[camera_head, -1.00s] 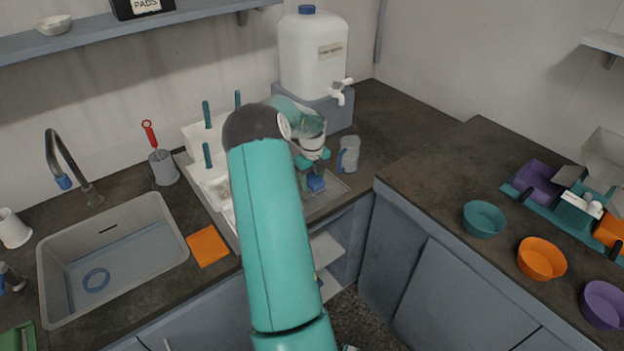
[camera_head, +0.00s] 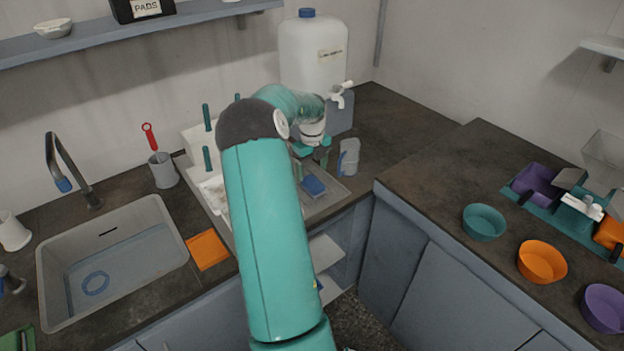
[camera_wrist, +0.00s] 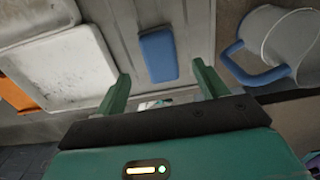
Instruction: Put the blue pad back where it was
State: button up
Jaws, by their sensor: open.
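The blue pad (camera_head: 313,187) lies flat on the grey metal tray (camera_head: 330,199) by the counter's front edge. In the wrist view the pad (camera_wrist: 159,55) is a blue rounded rectangle lying clear beyond my fingertips. My gripper (camera_wrist: 162,82) is open and empty, its two green fingers spread apart with the pad ahead of the gap. In the head view my gripper (camera_head: 311,158) is just above and behind the pad, partly hidden by my arm. My arm also covers the left part of the tray area.
A grey jug with a blue handle (camera_head: 349,157) stands right of the tray; the wrist view shows it close to my right finger (camera_wrist: 288,42). White trays (camera_wrist: 60,70) lie to the left. Green upright pegs (camera_head: 207,158) and a water canister (camera_head: 312,60) stand behind.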

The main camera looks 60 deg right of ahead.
aim_at(311, 181)
notch_tip(311, 181, up, 6)
jog(key=shift+w, duration=0.1)
jog(key=w+a+r+n+t, duration=0.1)
jog(key=w+a+r+n, duration=0.4)
jog(key=a, duration=0.5)
jog(key=w+a+r+n+t, duration=0.15)
jog(key=a+r+n, duration=0.25)
jog(key=a+n, duration=0.45)
jog(key=w+a+r+n+t, duration=0.1)
jog(key=w+a+r+n, duration=0.35)
jog(key=a, duration=0.65)
jog(key=s+a+n, duration=0.4)
jog(key=a+n, duration=0.3)
jog(key=a, duration=0.2)
jog(key=s+a+r+n+t, duration=0.1)
jog(key=s+a+n, duration=0.3)
jog(key=a+n, duration=0.4)
jog(key=s+a+n+t, duration=0.1)
jog(key=s+a+n, duration=0.3)
jog(key=a+n, duration=0.4)
jog(key=a, duration=0.3)
jog(key=shift+a+r, duration=0.2)
